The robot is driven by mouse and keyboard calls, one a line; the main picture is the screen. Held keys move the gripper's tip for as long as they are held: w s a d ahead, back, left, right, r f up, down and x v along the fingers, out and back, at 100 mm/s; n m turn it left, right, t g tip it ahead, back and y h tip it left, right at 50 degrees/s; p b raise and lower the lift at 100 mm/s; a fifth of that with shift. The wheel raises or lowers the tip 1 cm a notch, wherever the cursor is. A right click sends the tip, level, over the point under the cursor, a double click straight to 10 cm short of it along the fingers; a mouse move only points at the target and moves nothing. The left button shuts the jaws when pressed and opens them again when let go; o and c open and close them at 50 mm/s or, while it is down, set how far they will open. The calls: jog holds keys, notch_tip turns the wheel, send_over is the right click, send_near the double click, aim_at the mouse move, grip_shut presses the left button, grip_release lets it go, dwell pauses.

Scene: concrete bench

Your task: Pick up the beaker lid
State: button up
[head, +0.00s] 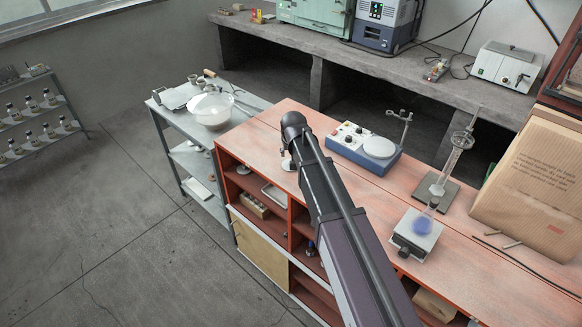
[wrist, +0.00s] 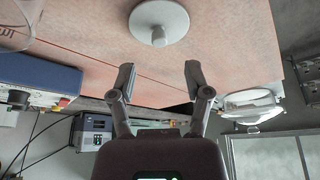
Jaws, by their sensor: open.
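The beaker lid (wrist: 159,20) appears to be the pale grey round disc with a small knob, lying on the red bench top at the top of the wrist view. A pale disc edge (head: 288,165) beside the end of my arm in the head view seems to be the same lid, mostly hidden. My gripper (wrist: 160,73) is open and empty, its two fingers spread apart. In the wrist picture the lid lies beyond the fingertips, apart from them and roughly centred between them. In the head view my arm hides most of the gripper.
The blue stirrer unit (head: 365,148) stands on the bench right of my arm. A hotplate (head: 415,238) holds a blurred blue vessel (head: 422,224), near a stand with glassware (head: 452,160). A cardboard box (head: 535,185) is at the right. A cart with a white bowl (head: 211,110) adjoins the left end.

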dwell(0.3)
jog(key=b+x, duration=0.3)
jog(key=shift+s+d+f, duration=0.1)
jog(key=shift+s+f, duration=0.15)
jog(key=shift+b+x, duration=0.95)
jog(key=shift+b, duration=0.05)
jog(key=shift+c, duration=0.2)
grip_shut()
